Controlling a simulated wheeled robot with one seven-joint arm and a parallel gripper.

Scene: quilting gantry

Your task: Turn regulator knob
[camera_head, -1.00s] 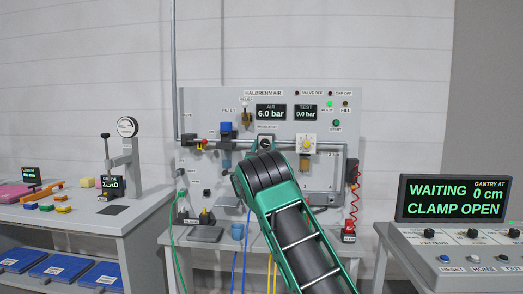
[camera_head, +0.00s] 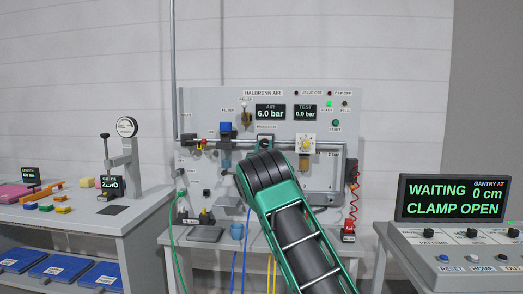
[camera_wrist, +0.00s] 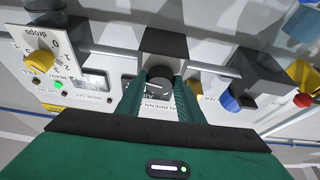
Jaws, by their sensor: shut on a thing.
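The regulator knob (camera_wrist: 158,76) is a round dark cap under a dark block in the wrist view, where the panel appears upside down. My gripper (camera_wrist: 158,92) has its two green fingers on either side of the knob and is shut on it. In the head view the regulator (camera_head: 265,141) shows only as a dark block at the panel's middle; my arm hides the knob and my fingers. The air display (camera_head: 270,112) reads 6.0 bar and the test display (camera_head: 305,112) reads 0.0 bar.
A yellow dial (camera_head: 306,144) sits right of the regulator, and a blue-topped filter (camera_head: 225,131) sits left. A pipe runs across the panel (camera_head: 340,98). A gauge stand (camera_head: 127,127) is on the left bench. The console screen (camera_head: 454,198) at right reads WAITING, 0 cm, CLAMP OPEN.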

